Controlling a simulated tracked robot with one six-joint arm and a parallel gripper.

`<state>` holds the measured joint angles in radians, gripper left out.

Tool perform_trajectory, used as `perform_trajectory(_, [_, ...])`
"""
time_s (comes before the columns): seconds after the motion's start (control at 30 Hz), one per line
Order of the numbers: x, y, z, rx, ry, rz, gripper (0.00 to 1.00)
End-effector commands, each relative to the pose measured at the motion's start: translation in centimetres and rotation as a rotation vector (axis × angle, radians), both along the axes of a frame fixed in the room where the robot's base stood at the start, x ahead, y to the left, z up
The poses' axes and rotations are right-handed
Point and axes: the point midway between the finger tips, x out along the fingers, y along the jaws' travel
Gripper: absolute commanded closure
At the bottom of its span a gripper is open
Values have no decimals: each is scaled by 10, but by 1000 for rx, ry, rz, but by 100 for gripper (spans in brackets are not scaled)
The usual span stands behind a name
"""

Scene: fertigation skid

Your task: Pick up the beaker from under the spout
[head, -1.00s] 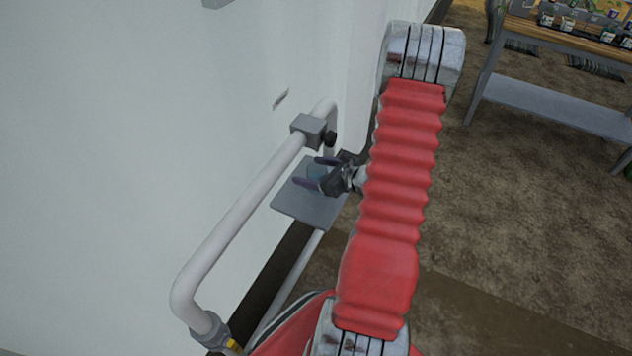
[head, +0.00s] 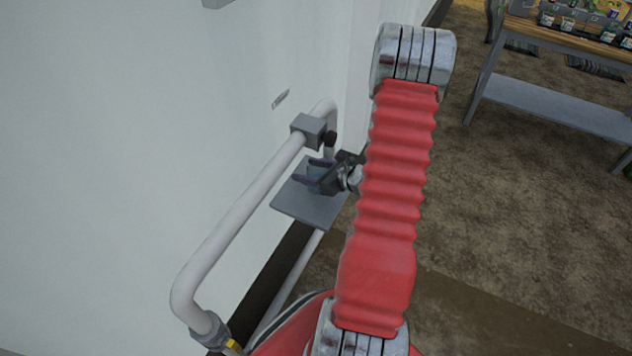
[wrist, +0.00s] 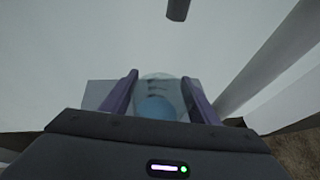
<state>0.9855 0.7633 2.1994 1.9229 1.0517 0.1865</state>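The beaker (wrist: 158,92) is clear, with blue liquid in it. In the wrist view it stands between the two purple fingers of my gripper (wrist: 160,80). The fingers are apart, one on each side of it; a narrow gap seems to show beside the liquid, and I see no clear squeeze. The spout (wrist: 177,9) is the dark tube end above and beyond the beaker. In the head view my gripper (head: 312,170) is over the grey plate (head: 302,205), with the beaker small and partly hidden between the fingers.
A pale pipe (head: 235,215) with a grey clamp block (head: 308,131) runs close along the left of my gripper. A white wall (head: 120,150) stands behind it. A bench (head: 560,40) with small bottles is at the far right, with open floor before it.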

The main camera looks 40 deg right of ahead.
Motion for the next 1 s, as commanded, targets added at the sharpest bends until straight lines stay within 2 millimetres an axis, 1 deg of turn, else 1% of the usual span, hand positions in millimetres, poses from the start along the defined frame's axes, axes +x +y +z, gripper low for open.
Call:
perform_trajectory(0.03, [0,0,0,0,0,0,49])
perform_trajectory(0.07, [0,0,0,0,0,0,51])
perform_trajectory(0.43, [0,0,0,0,0,0,77])
perform_trajectory(0.77, [-2,-1,4,0,-1,0,77])
perform_trajectory(0.87, [-4,-2,10,-2,-1,0,77])
perform_trajectory(1.0, [-4,-2,24,-2,-1,0,77])
